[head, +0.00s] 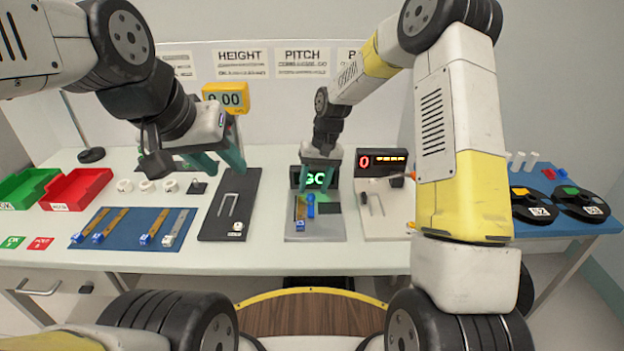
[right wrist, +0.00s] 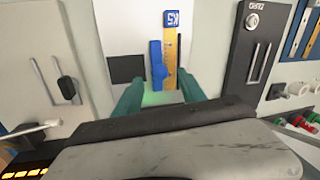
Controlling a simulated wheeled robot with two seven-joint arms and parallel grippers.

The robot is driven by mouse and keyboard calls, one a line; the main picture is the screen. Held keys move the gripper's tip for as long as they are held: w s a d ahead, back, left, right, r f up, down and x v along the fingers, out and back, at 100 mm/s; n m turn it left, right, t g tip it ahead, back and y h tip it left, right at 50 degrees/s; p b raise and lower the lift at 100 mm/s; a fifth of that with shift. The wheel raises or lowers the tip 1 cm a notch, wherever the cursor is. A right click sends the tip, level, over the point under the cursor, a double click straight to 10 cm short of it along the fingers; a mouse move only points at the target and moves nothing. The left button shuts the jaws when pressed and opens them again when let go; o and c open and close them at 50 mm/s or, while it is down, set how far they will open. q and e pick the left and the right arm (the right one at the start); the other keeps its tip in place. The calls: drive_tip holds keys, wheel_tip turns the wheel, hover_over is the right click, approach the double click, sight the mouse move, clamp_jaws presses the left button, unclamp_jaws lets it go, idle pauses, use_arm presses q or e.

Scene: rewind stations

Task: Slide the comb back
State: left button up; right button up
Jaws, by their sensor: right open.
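A yellow-brown comb (head: 300,208) with a blue end tag lies on the grey plate (head: 330,232) of the middle station. In the right wrist view the comb (right wrist: 171,52) carries a tag reading K5, and a blue block (right wrist: 157,66) stands against its side. The blue block (head: 310,204) also shows in the head view. My right gripper (right wrist: 158,96) is open and empty at the station's far side, its fingertips just short of the block and comb. My left gripper (head: 220,163) is open and empty above the black slotted plate.
The black slotted plate (head: 212,229) lies left of the station. A blue mat (head: 116,242) holds several more combs. A light plate with a dark knob (head: 364,198) and a red display (head: 382,162) stand right. A green GC screen (head: 300,177) stands behind the station.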

sight(311, 201)
drive_tip(key=shift+a+f, duration=0.15)
drive_tip(key=shift+f, duration=0.55)
drive_tip(key=shift+a+f, duration=0.1)
drive_tip(key=shift+f, duration=0.6)
clamp_jaws()
idle(0.4)
